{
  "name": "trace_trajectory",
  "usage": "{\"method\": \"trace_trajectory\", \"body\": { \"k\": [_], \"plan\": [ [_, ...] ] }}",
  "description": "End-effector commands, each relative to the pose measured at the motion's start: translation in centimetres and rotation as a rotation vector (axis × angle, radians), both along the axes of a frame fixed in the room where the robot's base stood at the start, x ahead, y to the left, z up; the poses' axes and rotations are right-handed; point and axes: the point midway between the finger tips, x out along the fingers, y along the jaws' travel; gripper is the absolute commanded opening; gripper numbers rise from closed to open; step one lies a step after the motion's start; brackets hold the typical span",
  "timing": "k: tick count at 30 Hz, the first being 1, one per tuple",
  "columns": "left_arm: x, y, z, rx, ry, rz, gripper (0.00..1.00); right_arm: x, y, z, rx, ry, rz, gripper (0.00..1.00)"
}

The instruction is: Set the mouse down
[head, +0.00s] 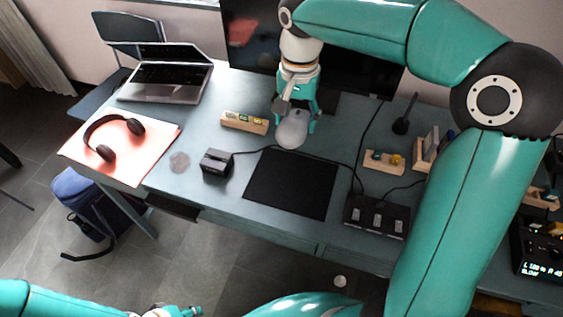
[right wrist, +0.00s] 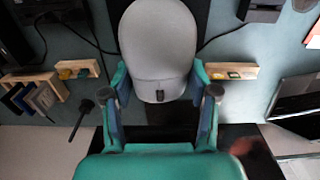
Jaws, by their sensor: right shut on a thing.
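The grey mouse (head: 292,133) is between the fingers of my right gripper (head: 296,122), near the back edge of the desk's middle. In the right wrist view the mouse (right wrist: 158,40) fills the space between the two teal fingers of my right gripper (right wrist: 160,82), which are shut on its sides. In the head view the mouse appears just behind the black mouse pad (head: 290,183); I cannot tell its height above the desk. The pad is bare. My left gripper (head: 180,312) shows only partly at the bottom edge, far from the mouse; its fingers are unclear.
The desk (head: 215,195) holds a laptop (head: 165,80), headphones (head: 113,137) on a pale mat (head: 150,157), a small black box (head: 217,163), wooden holders (head: 244,123) and a black switch box (head: 377,216). A monitor (head: 345,70) stands behind my gripper. Cables cross the desk near the pad.

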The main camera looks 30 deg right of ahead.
Motion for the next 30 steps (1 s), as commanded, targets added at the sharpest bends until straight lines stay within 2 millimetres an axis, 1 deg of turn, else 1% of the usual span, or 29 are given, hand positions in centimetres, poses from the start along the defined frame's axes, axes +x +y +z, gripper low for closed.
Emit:
{"method": "trace_trajectory", "body": {
  "k": [2,5,15,18,21,26,30],
  "plan": [
    [-0.1,0.0,-0.1,0.000,0.001,0.000,0.40,-0.3,-0.3,-0.6,0.001,0.004,-0.014,0.23],
    [-0.1,0.0,-0.4,0.000,0.002,-0.001,0.40,-0.4,-0.4,-2.4,0.000,0.007,-0.016,0.23],
    [0.0,0.0,-0.9,0.000,0.001,0.000,0.40,-0.4,-0.3,-11.4,0.001,0.008,-0.011,0.23],
    [0.0,0.0,-0.9,0.000,0.001,0.000,0.40,-0.3,-0.1,-13.4,0.001,0.007,-0.009,0.23],
    [0.0,0.0,-1.0,0.000,0.001,0.000,0.40,-0.1,-0.1,-14.7,0.001,0.003,-0.007,0.23],
    [0.0,0.0,-1.0,0.000,0.001,0.000,0.40,-0.1,0.0,-15.7,0.000,0.003,-0.006,0.23],
    [0.0,0.0,-1.1,0.000,0.001,0.000,0.40,-0.1,0.0,-17.5,0.000,0.006,-0.004,0.23]
  ]
}}
